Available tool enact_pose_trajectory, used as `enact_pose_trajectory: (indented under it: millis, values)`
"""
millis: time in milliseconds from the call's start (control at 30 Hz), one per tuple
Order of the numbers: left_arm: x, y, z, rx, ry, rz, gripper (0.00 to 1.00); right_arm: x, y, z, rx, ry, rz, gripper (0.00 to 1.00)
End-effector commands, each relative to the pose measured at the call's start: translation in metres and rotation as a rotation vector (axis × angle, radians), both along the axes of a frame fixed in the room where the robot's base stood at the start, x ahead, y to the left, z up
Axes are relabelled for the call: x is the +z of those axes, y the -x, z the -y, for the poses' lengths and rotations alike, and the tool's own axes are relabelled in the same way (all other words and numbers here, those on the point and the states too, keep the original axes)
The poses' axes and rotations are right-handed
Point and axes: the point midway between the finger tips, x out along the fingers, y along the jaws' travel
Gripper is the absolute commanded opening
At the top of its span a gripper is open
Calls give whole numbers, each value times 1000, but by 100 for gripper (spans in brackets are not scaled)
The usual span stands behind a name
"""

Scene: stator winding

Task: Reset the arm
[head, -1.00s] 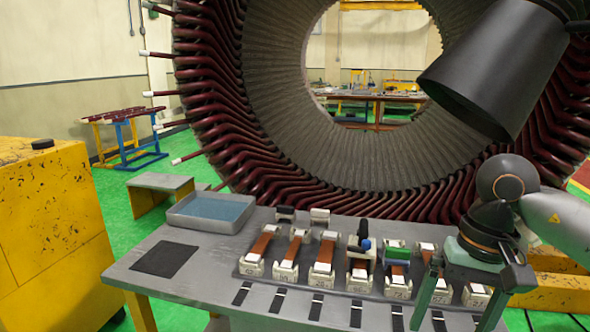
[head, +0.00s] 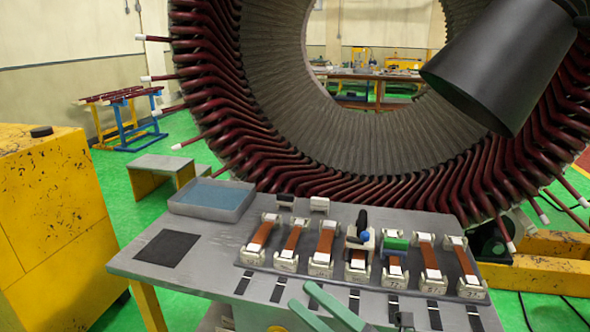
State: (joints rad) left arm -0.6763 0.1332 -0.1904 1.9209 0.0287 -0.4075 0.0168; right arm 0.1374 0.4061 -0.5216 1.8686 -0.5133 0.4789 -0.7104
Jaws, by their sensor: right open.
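My right gripper (head: 299,295) shows at the bottom edge of the head view, with its green fingers pointing up and left. Its fingers are apart and I see nothing between them. It is in front of the grey workbench (head: 130,266) and overlaps its near edge in the picture. Most of the right arm is out of the frame. My left gripper is not in view.
A row of several copper-coloured strips in white holders (head: 322,244) stands on the bench. A grey tray (head: 238,212) and a dark mat (head: 167,248) lie to the left. The large stator (head: 295,175) rises behind. A yellow cabinet (head: 52,225) stands at the left.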

Motion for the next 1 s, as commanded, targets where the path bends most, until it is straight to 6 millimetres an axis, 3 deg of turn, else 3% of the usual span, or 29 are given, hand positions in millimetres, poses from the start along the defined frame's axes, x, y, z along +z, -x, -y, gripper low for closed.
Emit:
enact_pose_trajectory:
  millis: [33,133,233,400,500,600,700,1000]
  values:
    - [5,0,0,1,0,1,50,-21,-7,13,-49,-89,-189,100]
    - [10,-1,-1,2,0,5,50,-72,-16,42,-150,-264,-546,100]
    - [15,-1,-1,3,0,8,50,-136,-7,72,-262,-451,-897,100]
    - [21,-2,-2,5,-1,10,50,-241,50,114,-471,-763,-1411,100]
    - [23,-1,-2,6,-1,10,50,-284,91,129,-578,-909,-1622,100]
    - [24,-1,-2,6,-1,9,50,-312,126,138,-664,-1014,-1763,100]
    - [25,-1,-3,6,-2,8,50,-326,146,142,-715,-1079,-1839,100]
    - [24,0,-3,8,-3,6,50,-332,155,144,-736,-1103,-1871,100]
